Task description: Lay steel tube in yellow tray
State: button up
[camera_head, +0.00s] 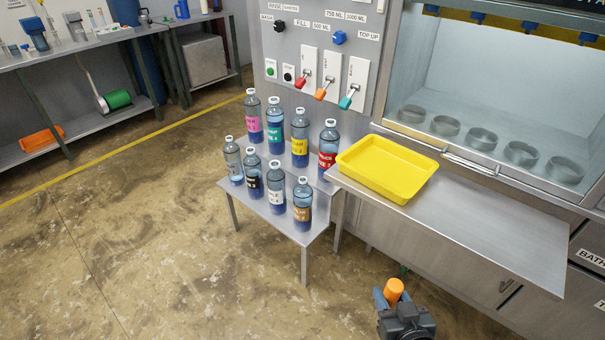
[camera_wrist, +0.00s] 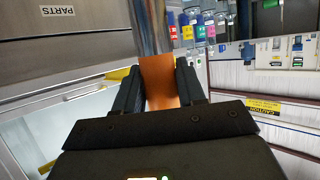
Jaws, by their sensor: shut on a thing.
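The yellow tray (camera_head: 388,168) lies empty on the steel counter, in front of the hood, in the head view. My gripper (camera_head: 388,300) is low at the bottom of the head view, in front of and below the counter. The orange cylinder (camera_wrist: 158,82) also fills the gap between both dark fingers in the wrist view.
The counter (camera_head: 490,222) is clear right of the tray. Several glass dishes (camera_head: 445,126) sit in the hood. Open floor lies to the left.

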aim_at(384, 171)
jog(key=i+l+u, duration=0.15)
jog(key=i+u, duration=0.25)
jog(key=i+l+u, duration=0.2)
jog(key=u, duration=0.25)
jog(key=i+l+u, duration=0.25)
jog(key=l+u, duration=0.15)
